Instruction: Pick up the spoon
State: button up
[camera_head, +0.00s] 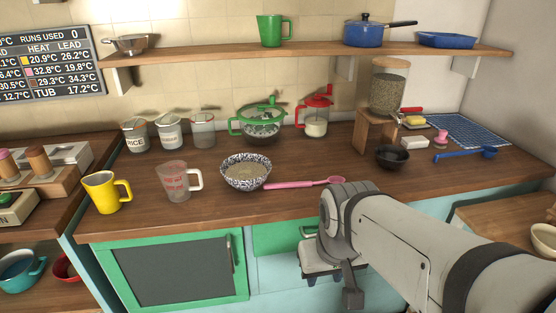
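A pink spoon (305,183) lies on the wooden counter, its handle end beside a speckled bowl (246,173) of pale contents and its round end to the right. A blue long-handled spoon or ladle (465,155) lies farther right near a blue checked cloth. My gripper (322,272) hangs in front of the counter's front edge, below and nearer than the pink spoon and apart from it. My arm's wrist hides part of it, and its fingers are too unclear to tell open from shut.
A measuring cup (179,181) and yellow mug (105,192) stand left of the bowl. A black bowl (392,156) and wooden stand (375,131) with a jar are to the right. A shelf (220,55) runs above.

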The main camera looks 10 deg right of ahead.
aim_at(332, 179)
jog(key=i, duration=1)
jog(key=u, duration=0.05)
